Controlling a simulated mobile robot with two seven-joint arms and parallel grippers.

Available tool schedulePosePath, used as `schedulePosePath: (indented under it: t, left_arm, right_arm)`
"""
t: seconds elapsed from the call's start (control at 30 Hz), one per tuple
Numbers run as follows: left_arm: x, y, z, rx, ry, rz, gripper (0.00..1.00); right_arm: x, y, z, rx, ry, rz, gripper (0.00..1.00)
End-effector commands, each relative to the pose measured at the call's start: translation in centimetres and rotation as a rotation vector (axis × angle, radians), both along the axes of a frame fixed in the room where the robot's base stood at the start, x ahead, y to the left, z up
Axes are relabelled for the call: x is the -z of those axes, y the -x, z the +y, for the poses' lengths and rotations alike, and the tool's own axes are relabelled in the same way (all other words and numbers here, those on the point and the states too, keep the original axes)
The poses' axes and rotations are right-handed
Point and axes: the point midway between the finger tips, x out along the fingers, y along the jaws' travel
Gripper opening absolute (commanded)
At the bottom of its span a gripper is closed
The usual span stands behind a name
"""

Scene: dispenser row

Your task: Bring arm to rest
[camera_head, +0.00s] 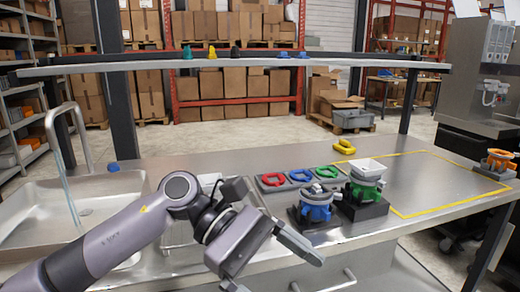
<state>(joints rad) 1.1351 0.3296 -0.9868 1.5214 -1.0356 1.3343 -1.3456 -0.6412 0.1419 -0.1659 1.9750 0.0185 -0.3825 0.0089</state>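My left arm comes in from the lower left, and its gripper (282,272) hangs over the front edge of the metal counter (420,168). One finger points down and to the right, well apart from the other finger at the bottom edge of the picture. Nothing shows between them, so the gripper looks open and empty. It is in front of and left of a blue dispenser (316,208) on a black block, apart from it. My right gripper is not in view.
A green dispenser (366,188) with a white top stands beside the blue one. Red (273,179), blue (300,175) and green (327,171) rings lie behind. A yellow piece (344,147) lies farther back. The yellow-taped area is clear. A sink (30,222) and faucet (62,150) are left.

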Motion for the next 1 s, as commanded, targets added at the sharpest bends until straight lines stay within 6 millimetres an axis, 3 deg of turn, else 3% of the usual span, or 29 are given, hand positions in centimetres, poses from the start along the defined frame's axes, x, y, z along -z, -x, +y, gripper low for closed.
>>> schedulePosePath:
  t: [0.1,0.27,0.43,0.57,0.77,0.9,1.0]
  left_arm:
    - [-0.4,0.9,-1.6,-0.104,0.148,0.275,0.96]
    - [-1.3,0.4,-2.1,-0.243,0.32,0.662,0.96]
    - [-1.1,-1.6,-0.8,-0.382,0.479,1.105,0.96]
    - [0.5,-3.7,1.3,-0.48,0.591,1.457,0.96]
    - [5.8,-6.4,5.8,-0.609,0.761,2.002,0.96]
    - [11.3,-6.9,9.6,-0.685,0.888,2.384,0.96]
    - [16.0,-6.3,12.3,-0.728,0.991,2.656,0.96]
  right_arm:
    - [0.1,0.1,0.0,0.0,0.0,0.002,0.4]
    - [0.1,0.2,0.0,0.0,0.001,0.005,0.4]
    - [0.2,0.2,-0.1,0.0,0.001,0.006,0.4]
    - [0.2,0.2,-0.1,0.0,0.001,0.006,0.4]
    - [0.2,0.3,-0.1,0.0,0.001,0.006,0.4]
    - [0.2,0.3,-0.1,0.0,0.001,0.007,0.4]
    - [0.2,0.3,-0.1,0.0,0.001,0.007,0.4]
